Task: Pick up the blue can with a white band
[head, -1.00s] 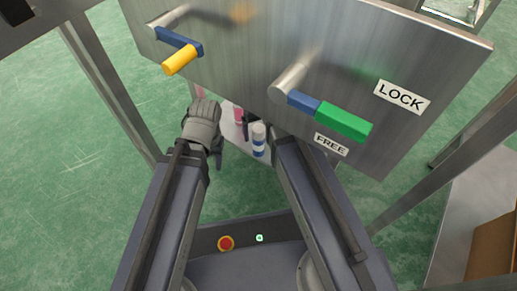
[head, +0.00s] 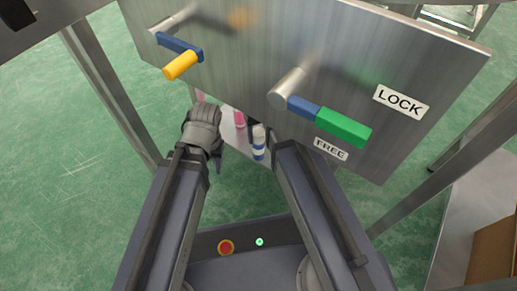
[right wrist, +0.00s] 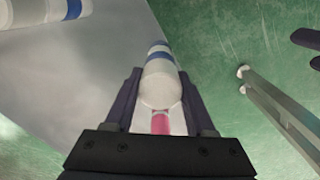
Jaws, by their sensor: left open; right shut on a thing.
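The blue can with a white band (head: 259,143) shows in the head view just below the lower edge of the metal panel. In the right wrist view the can (right wrist: 160,60) lies between the two dark fingers of my right gripper (right wrist: 160,78), its rounded white end towards the camera. The right gripper is shut on it. In the head view my right forearm and the panel hide most of that gripper. My left gripper (head: 216,157) is open and empty, left of the can; only part of its fingers shows.
A pink item (head: 239,118) stands beside the can; pink (right wrist: 160,123) also shows below it in the wrist view. The panel (head: 350,80) with handles hangs close above both grippers.

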